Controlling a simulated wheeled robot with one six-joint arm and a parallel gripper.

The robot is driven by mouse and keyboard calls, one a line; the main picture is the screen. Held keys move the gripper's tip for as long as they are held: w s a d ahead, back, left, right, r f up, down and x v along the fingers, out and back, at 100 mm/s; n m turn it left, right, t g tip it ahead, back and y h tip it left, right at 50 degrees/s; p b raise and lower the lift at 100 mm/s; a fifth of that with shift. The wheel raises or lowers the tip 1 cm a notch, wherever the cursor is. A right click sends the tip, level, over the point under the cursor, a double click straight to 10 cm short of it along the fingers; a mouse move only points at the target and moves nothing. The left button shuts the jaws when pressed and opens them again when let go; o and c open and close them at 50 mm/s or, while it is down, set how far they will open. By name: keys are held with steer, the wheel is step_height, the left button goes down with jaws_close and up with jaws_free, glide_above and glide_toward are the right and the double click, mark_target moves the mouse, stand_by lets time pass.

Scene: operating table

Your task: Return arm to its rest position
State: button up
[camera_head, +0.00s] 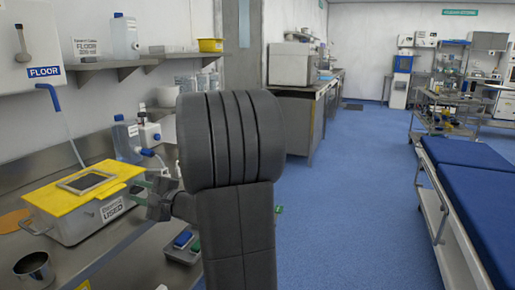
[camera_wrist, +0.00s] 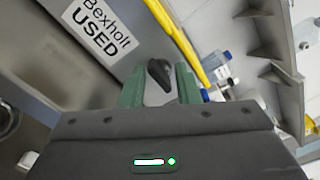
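My arm stands large in the middle of the head view. My gripper (camera_head: 140,184) is at its left, beside the right end of a grey box with a yellow lid (camera_head: 62,187). In the wrist view my gripper (camera_wrist: 159,88) has its two green fingers apart. A small dark rounded piece (camera_wrist: 159,73) shows between the fingers; I cannot tell whether it touches them. Behind it are the grey box wall with a "Bexholt USED" label (camera_wrist: 97,27) and the yellow lid edge (camera_wrist: 180,42).
The box stands on a steel counter (camera_head: 120,250) with a metal cup (camera_head: 34,270), a small tray (camera_head: 183,247) and bottles (camera_head: 127,140). A shelf (camera_head: 110,65) runs above. A blue-topped table (camera_head: 470,185) stands at right. Blue floor (camera_head: 345,180) between is clear.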

steer(key=shift+w+r+m+p, duration=0.1)
steer(key=shift+r+m+p, duration=0.1)
steer(key=shift+m+p, duration=1.65)
steer(key=shift+r+m+p, duration=0.15)
steer(key=shift+m+p, duration=0.6)
steer(key=shift+p, duration=2.05)
steer(key=m+p, duration=0.2)
steer(key=p, duration=0.2)
steer(key=shift+f, duration=0.1)
steer(key=shift+d+f+m, duration=0.2)
steer(key=shift+d+m, duration=0.05)
steer(key=shift+m, duration=0.05)
steer(key=shift+s+d, duration=0.25)
steer(key=shift+d, duration=0.25)
